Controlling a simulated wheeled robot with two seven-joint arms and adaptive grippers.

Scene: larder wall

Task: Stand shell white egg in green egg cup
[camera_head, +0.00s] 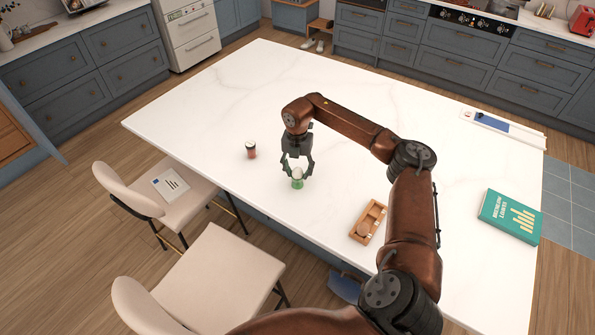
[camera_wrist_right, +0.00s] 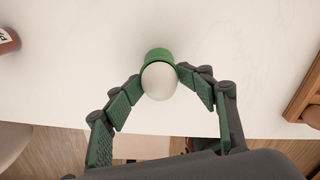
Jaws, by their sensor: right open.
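The shell white egg (camera_head: 298,173) stands in the green egg cup (camera_head: 297,184) on the white island top, near its front edge. In the right wrist view the egg (camera_wrist_right: 160,82) appears in front of the green rim of the cup (camera_wrist_right: 156,54) and hides most of it. My right gripper (camera_head: 297,168) is open just above the cup, with one finger on each side of the egg. In the wrist view its fingertips (camera_wrist_right: 161,80) are close to the egg; I cannot tell whether they touch it. My left gripper is not in view.
A wooden tray (camera_head: 378,210) holding a brownish egg (camera_head: 362,228) lies right of the cup. A small red-labelled jar (camera_head: 251,150) stands to the left. A teal book (camera_head: 510,216) lies at the far right. Chairs line the front edge. The island's back left is clear.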

